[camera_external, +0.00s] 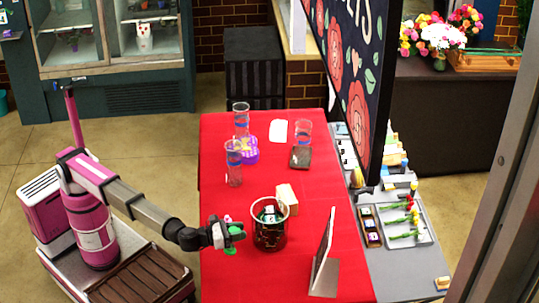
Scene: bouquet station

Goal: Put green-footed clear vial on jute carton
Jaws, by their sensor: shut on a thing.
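My gripper (228,235) is over the near left edge of the red table, just left of a glass beaker. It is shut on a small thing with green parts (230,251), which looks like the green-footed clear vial. The vial's clear body is too small to make out, and the fingers hide part of it. A cream box (288,197), likely the jute carton, stands on the table behind and right of the beaker. The beaker partly hides its lower left side.
The glass beaker (269,236) with dark contents stands between my gripper and the box. A tilted panel on a stand (323,255) is to the right. Tall clear cylinders (234,168), a purple item (250,154) and a dark block (300,157) stand farther back. The table's middle left is clear.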

